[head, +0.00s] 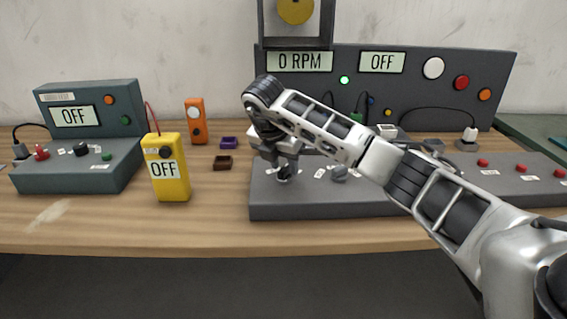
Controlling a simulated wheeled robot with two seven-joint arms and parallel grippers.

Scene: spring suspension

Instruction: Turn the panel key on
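The large grey panel stands on the bench, with an upright back (405,75) and a low sloped front console (310,207). Its two displays read "0 RPM" (298,62) and "OFF" (382,62). My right gripper (283,175) points down over the left part of the console, at a small dark control that it partly hides. I cannot tell whether its fingers are closed on that control. A grey knob (340,173) sits just right of the gripper. I cannot make out which control is the key. My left gripper is not in view.
A grey-green box (90,105) reading "OFF" stands at the left. A yellow meter (166,180) reading "OFF" and an orange device (196,120) stand nearer the panel. Small purple (229,143) and brown (222,163) trays lie between. The bench's front left strip is clear.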

